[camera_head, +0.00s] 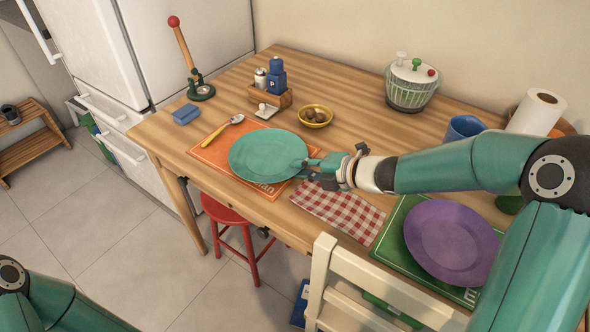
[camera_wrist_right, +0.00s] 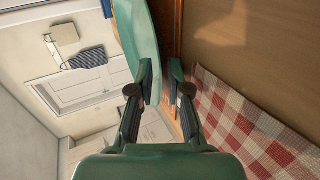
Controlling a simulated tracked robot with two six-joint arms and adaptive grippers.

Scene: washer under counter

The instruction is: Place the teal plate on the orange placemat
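The teal plate (camera_head: 268,155) lies over the orange placemat (camera_head: 215,155), whose left side and front corner show around it. In the right wrist view the teal plate (camera_wrist_right: 140,30) shows at a steep angle, its rim by the left fingertip. My right gripper (camera_head: 312,164) is at the plate's right edge. Whether the plate rests fully flat is hard to tell. My left gripper is out of view; only part of that arm shows at lower left.
A spoon (camera_head: 222,131) lies left of the plate, and a yellow bowl (camera_head: 315,116) stands behind it. A purple plate (camera_head: 452,242) sits on a green placemat (camera_head: 392,243). A white chair (camera_head: 370,285) stands in front.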

